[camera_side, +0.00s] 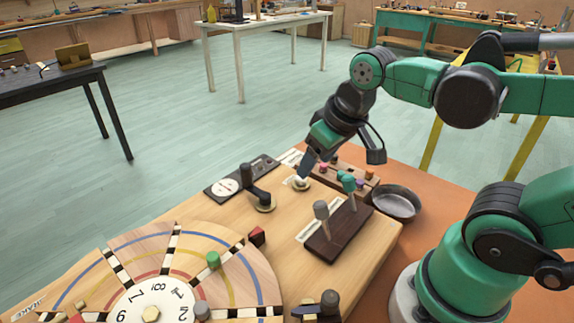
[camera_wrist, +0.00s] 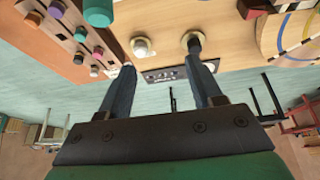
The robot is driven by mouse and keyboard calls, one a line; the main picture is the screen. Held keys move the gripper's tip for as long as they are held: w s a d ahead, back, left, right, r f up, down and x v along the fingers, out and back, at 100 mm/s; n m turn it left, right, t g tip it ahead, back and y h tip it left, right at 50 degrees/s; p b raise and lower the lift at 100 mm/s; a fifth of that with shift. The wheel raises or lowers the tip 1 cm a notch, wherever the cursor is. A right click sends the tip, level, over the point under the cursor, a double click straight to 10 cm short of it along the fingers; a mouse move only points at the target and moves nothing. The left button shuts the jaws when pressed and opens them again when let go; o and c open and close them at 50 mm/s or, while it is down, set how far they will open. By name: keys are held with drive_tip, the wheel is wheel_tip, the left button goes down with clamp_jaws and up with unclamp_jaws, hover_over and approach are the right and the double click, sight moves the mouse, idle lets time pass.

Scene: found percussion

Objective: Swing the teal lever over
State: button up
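The teal lever (camera_side: 348,184) stands on a dark brown base (camera_side: 338,236), beside a grey-topped lever (camera_side: 321,210). It looks near upright, leaning slightly left in the side view. A large teal cylinder (camera_wrist: 98,10) at the top edge of the wrist view appears to be its grip, cut off by the frame. My gripper (camera_side: 306,168) is above the board, behind and left of the teal lever, close over a white knob (camera_side: 301,183). In the wrist view its fingers (camera_wrist: 160,65) are apart with nothing between them. They are not touching the lever.
A wooden rack with coloured pegs (camera_side: 370,176) and a metal bowl (camera_side: 396,202) stand near the teal lever. A black lever (camera_side: 259,196) is left of my gripper. A round striped dial (camera_side: 190,255) fills the front left.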

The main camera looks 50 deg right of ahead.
sight(348, 177)
drive_tip(key=s+d+g, duration=0.1)
drive_tip(key=s+d+r+m+g, duration=0.1)
drive_tip(key=g, duration=0.1)
drive_tip(key=s+d+g, duration=0.1)
drive_tip(key=shift+s+r+g, duration=0.2)
drive_tip(key=shift+r+g, duration=0.1)
drive_tip(key=shift+r, duration=0.1)
drive_tip(key=shift+s+d+f+m, duration=0.1)
drive_tip(key=shift+s+d+m, duration=0.05)
drive_tip(key=shift+m, duration=0.15)
drive_tip(key=shift+d+f, duration=0.1)
drive_tip(key=shift+f, duration=2.55)
clamp_jaws()
